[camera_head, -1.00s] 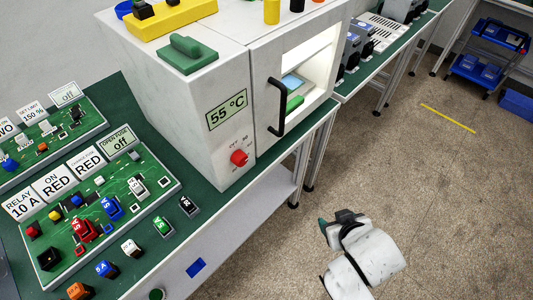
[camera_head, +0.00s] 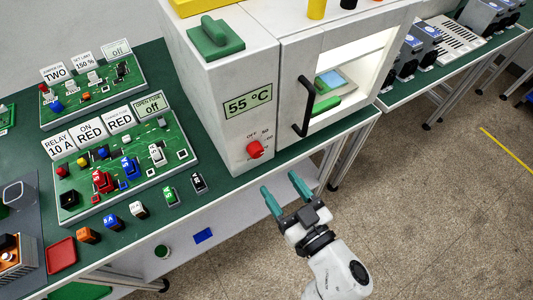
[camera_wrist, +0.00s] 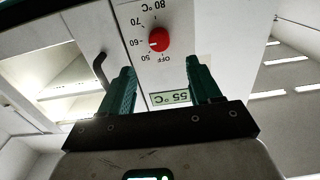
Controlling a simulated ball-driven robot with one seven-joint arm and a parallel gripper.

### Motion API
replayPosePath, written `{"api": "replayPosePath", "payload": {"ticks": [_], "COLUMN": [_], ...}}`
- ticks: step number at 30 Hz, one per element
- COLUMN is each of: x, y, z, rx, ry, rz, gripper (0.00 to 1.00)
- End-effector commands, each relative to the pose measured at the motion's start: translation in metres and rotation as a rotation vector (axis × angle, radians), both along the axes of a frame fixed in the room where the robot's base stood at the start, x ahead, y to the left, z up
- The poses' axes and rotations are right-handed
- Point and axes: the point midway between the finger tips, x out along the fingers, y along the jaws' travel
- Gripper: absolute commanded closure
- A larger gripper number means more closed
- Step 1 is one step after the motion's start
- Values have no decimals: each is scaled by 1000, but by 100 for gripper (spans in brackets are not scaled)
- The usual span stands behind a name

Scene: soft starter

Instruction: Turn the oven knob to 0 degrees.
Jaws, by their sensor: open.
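The red oven knob (camera_head: 255,149) sits low on the front panel of the white oven (camera_head: 228,100), below a display (camera_head: 247,104) reading 55 °C. In the wrist view the knob (camera_wrist: 159,39) shows upside down, with a dial marked OFF, 50, 60, 70 and 80 °C around it. Its white mark seems to point between 50 and 60. My gripper (camera_head: 284,195) has green fingers and is open and empty, in front of and below the knob, apart from it. In the wrist view the knob lies beyond and between the fingertips (camera_wrist: 161,78).
The oven's black door handle (camera_head: 305,104) stands out to the right of the knob. Small blocks (camera_head: 171,196) and a green circuit board (camera_head: 120,165) lie on the bench to the left. The floor in front of the bench (camera_head: 430,220) is clear.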

Motion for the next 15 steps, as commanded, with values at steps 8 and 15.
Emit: {"api": "replayPosePath", "payload": {"ticks": [8, 15], "x": [43, 69], "y": [28, 45], "z": [2, 1], "rx": [1, 1], "ry": [-2, -1], "rz": [-3, -3], "gripper": [37, 37]}}
